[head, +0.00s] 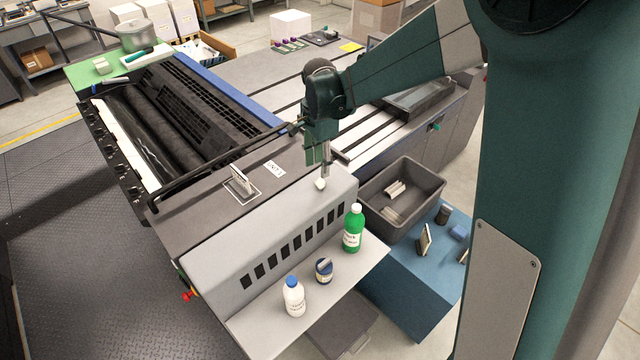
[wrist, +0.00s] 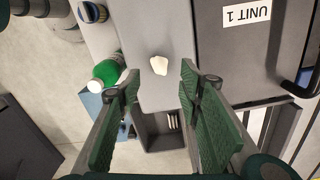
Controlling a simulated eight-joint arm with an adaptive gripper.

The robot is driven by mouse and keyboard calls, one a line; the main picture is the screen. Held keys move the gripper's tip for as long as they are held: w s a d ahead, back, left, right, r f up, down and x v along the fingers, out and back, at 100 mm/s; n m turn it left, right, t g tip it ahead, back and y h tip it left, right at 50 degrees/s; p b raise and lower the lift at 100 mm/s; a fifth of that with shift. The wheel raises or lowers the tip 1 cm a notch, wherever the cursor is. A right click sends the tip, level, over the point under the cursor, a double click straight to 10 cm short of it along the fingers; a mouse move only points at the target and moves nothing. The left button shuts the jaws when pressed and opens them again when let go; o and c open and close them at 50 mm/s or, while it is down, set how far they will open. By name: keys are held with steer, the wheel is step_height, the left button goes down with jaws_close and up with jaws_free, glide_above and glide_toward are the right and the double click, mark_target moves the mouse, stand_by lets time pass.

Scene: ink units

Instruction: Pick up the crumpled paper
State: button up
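The crumpled paper (head: 320,184) is a small white lump on the light grey top of the machine's cover, near its right end in the head view. In the wrist view the paper (wrist: 159,65) lies on the grey surface, ahead of and between the two green-padded fingers. My gripper (wrist: 160,83) is open with nothing between its fingers. In the head view my gripper (head: 322,170) points down over the paper. I cannot tell the exact height gap there.
A green bottle (head: 353,228), a blue-labelled jar (head: 324,270) and a white bottle (head: 293,297) stand on the shelf in front. A dark grey bin (head: 425,207) sits at the right on a blue cabinet (head: 405,290). A holder with cards (head: 240,182) stands left of my gripper.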

mark_target(320, 180)
steer(key=shift+f, duration=1.15)
steer(key=shift+f+p, duration=0.3)
steer(key=shift+f, duration=2.3)
steer(key=shift+s, duration=0.1)
steer(key=c, duration=0.7)
